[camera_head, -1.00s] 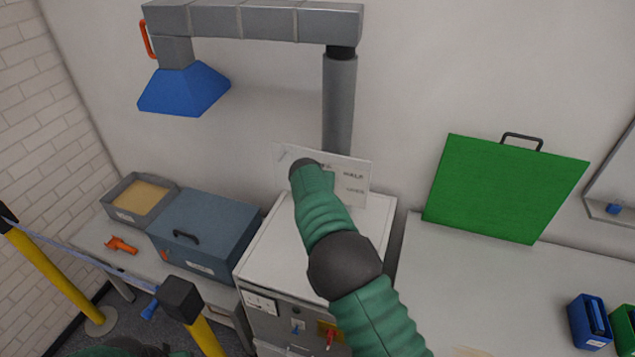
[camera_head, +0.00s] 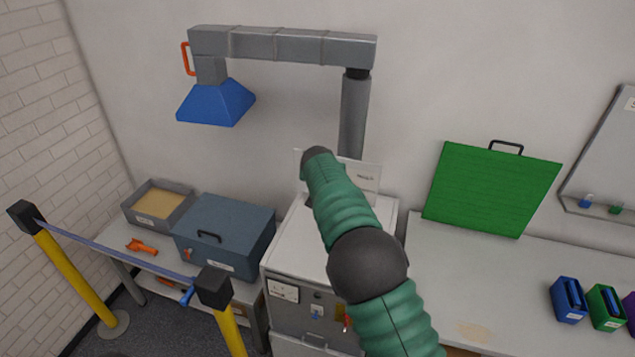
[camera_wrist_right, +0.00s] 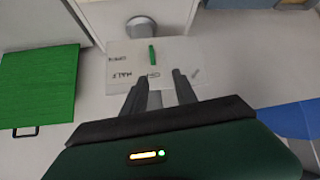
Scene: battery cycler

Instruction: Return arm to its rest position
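My right arm (camera_head: 365,265) comes in from the lower right in the head view and reaches up over the white-topped cabinet (camera_head: 284,240). Its gripper is hidden behind the forearm there. In the right wrist view my right gripper (camera_wrist_right: 160,82) shows two dark fingers apart, with nothing held between them. A white label plate (camera_wrist_right: 205,62) with upside-down lettering, including HALF, lies beyond the fingertips. A small green bar (camera_wrist_right: 152,54) shows on it, apart from the fingers. The plate also shows partly behind my arm in the head view (camera_head: 366,178). My left gripper is not in view.
A grey duct (camera_head: 290,47) with a blue hood (camera_head: 215,103) hangs above. A blue box (camera_head: 225,235) and grey tray (camera_head: 158,202) stand left, behind a barrier with yellow posts (camera_head: 75,278). A green panel (camera_head: 490,190) leans at the right. The right bench (camera_head: 450,275) is mostly clear.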

